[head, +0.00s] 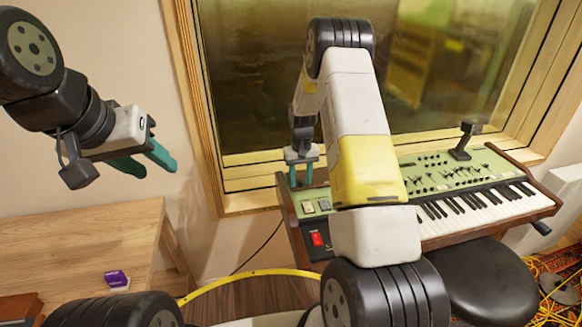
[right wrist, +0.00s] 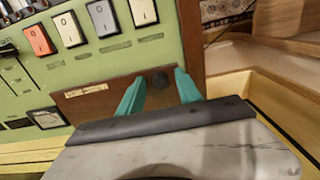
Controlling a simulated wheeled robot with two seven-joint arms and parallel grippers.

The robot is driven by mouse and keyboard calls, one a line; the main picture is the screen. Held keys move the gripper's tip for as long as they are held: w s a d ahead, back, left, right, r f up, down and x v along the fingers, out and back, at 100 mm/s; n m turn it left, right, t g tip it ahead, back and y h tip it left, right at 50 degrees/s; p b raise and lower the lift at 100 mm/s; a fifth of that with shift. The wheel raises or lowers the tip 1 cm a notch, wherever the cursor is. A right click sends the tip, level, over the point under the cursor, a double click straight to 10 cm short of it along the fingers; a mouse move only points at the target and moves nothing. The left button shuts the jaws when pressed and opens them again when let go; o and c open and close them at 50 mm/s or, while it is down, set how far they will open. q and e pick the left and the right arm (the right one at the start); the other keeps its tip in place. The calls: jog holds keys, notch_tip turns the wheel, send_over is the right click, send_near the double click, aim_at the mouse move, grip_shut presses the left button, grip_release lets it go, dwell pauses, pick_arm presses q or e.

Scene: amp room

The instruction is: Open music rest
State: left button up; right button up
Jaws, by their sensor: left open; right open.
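A green-panelled keyboard synthesizer (head: 445,172) with wooden sides stands below the window. My right gripper (head: 300,178) is open with teal fingers pointing down at the synthesizer's back left corner. In the right wrist view its fingers (right wrist: 160,78) stand either side of a small dark knob (right wrist: 160,80) on a brown wooden panel (right wrist: 113,85). Contact cannot be told. My left gripper (head: 150,160) is open and empty in the air at the left.
A wooden desk (head: 85,240) with a small purple box (head: 117,279) is at the left. A black round stool (head: 485,280) stands before the keys. Orange cables (head: 560,285) lie at lower right. The window frame (head: 200,100) rises close behind the synthesizer.

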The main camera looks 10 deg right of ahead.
grip_shut()
dwell(1.4)
